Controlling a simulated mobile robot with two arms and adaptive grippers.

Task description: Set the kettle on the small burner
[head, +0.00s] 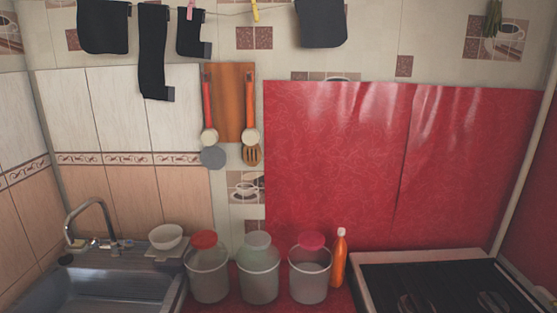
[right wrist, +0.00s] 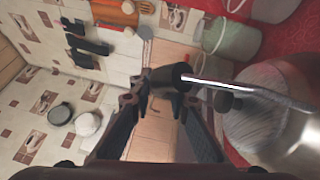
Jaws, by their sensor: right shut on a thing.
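The kettle (right wrist: 298,148) shows in the right wrist view at the right edge, a shiny, rounded metal body partly cut off. Its handle has a metal rod and a dark grip (right wrist: 168,78). My right gripper (right wrist: 160,98) is shut on the kettle at this dark grip. The kettle and both grippers are out of the head view. The stove (head: 365,285) stands at the lower right of the head view, with a dark top and a pale rim. Two burners show partly at the bottom edge; I cannot tell which is the small one.
Several lidded containers, among them a red-lidded one (head: 309,272), stand in a row left of the stove. An orange bottle (head: 339,260) stands close to the stove's left edge. A sink (head: 95,290) and a white bowl (head: 165,237) are at left. The visible stove top looks clear.

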